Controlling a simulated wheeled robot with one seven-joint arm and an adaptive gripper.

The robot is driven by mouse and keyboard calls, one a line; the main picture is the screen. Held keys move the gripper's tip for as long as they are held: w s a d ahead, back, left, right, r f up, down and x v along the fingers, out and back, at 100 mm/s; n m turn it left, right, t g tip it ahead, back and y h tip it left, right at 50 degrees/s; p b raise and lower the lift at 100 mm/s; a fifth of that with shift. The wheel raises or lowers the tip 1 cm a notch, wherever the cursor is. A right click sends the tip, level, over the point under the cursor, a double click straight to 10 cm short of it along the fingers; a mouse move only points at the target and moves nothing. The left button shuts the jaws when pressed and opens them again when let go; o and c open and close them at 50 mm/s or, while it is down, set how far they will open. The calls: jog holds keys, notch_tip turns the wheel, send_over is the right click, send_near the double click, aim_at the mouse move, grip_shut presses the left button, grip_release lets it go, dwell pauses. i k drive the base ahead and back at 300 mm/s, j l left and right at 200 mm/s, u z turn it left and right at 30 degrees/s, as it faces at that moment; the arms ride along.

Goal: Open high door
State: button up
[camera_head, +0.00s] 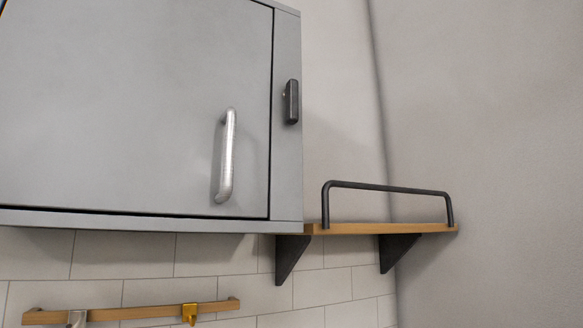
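A grey wall cabinet (287,180) fills the upper left of the head view. Its flat grey door (120,110) looks shut, with a thin dark gap along its right and bottom edges. A silver vertical bar handle (227,155) is on the door near its right edge. A small dark latch-like piece (291,102) sits on the cabinet frame just right of the door gap. My gripper is not in view.
A wooden shelf (380,229) with a black rail (390,187) and black brackets is right of the cabinet. Below hangs a wooden rail (140,312) with a gold hook (190,313) and a silver hook (77,318) on white tiles. A plain wall closes the right side.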

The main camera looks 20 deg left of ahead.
aim_at(154, 107)
jog(key=u, duration=1.45)
